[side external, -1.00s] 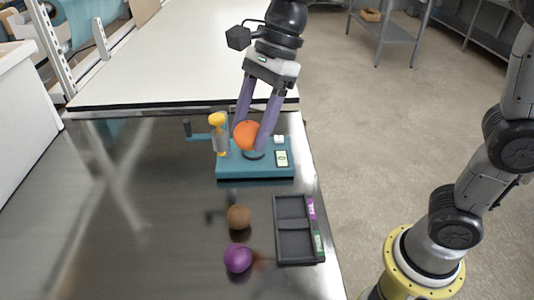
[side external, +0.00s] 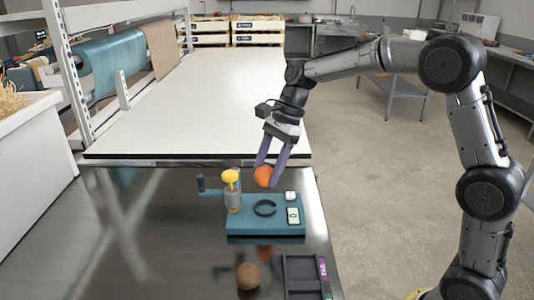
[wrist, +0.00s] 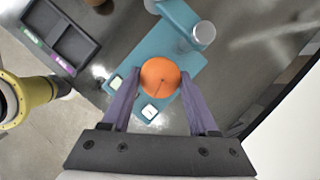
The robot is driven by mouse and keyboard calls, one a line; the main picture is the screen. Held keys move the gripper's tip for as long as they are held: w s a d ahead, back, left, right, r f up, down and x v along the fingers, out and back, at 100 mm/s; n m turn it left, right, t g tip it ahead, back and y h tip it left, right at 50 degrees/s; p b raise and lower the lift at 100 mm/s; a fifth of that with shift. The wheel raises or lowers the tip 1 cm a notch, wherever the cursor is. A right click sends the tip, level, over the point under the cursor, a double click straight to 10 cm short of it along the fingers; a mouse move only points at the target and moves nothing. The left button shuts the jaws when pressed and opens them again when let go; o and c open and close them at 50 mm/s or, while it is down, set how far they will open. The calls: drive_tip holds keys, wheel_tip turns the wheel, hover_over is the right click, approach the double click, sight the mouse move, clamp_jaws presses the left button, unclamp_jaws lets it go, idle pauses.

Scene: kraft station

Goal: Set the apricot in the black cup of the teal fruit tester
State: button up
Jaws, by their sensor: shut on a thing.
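The orange apricot (side external: 264,176) is between the two purple fingers of my gripper (side external: 268,178), which is shut on it. It hangs in the air above the back part of the teal fruit tester (side external: 265,229). In the wrist view the apricot (wrist: 160,77) sits between the fingertips with the teal base (wrist: 190,60) beneath. The black cup is hidden there.
The tester's yellow-topped post (side external: 232,188) with its side handle stands left of the cup. A small screen (side external: 293,215) and a white block (side external: 290,196) are on its right. A brown fruit (side external: 248,276) and a dark tray (side external: 303,272) are in front.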

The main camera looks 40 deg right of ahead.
drive_tip(key=shift+f, duration=3.25)
drive_tip(key=shift+f, duration=0.65)
drive_tip(key=o, duration=1.5)
drive_tip(key=shift+c, duration=0.2)
drive_tip(key=shift+r, duration=4)
